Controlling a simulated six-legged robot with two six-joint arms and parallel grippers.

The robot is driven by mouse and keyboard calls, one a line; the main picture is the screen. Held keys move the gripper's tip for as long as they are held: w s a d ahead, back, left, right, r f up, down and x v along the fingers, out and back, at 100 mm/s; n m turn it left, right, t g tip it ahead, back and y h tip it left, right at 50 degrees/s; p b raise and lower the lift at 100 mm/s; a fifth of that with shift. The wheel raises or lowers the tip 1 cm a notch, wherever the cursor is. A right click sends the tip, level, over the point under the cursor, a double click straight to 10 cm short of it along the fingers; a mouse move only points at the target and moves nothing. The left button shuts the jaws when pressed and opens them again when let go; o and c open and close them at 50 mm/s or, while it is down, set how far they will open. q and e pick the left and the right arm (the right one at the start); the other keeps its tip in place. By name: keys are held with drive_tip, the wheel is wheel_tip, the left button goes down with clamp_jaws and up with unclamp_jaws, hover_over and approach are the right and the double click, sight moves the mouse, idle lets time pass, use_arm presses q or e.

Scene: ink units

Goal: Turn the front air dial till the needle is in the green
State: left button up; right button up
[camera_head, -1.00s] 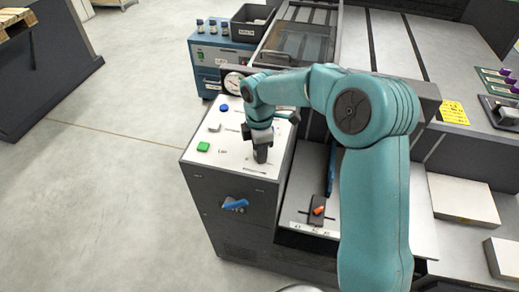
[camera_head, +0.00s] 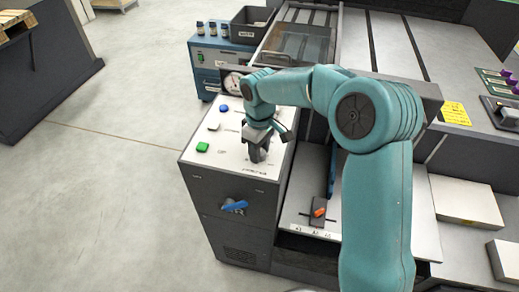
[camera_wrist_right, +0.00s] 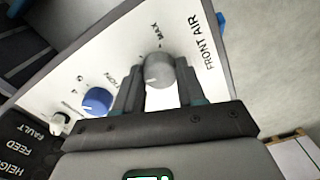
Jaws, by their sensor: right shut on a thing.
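The front air dial (camera_wrist_right: 159,72) is a round grey knob on the white panel, beside the printed words FRONT AIR and MAX in the right wrist view. My right gripper (camera_wrist_right: 160,95) is shut on it, with a dark finger on either side. In the head view my right gripper (camera_head: 258,150) points down at the panel top (camera_head: 200,165) and hides the dial. A round white gauge (camera_head: 233,83) stands at the panel's back edge, partly beside my arm. Its needle is too small to read. My left gripper is not in view.
A blue knob (camera_wrist_right: 97,100) and a small white knob (camera_wrist_right: 59,121) sit near the dial. A green button (camera_head: 203,147) is on the panel's left side. A blue lever (camera_head: 234,206) is on the cabinet front. An orange-tipped slider (camera_head: 319,212) sits right of the cabinet.

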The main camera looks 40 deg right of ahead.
drive_tip(key=shift+m, duration=0.6)
drive_tip(key=o, duration=1.1)
drive_tip(key=shift+c, duration=0.2)
wheel_tip(320, 180, up, 16)
drive_tip(key=p, duration=0.1)
drive_tip(key=shift+r, duration=0.25)
drive_tip(key=shift+s, duration=0.1)
idle(1.5)
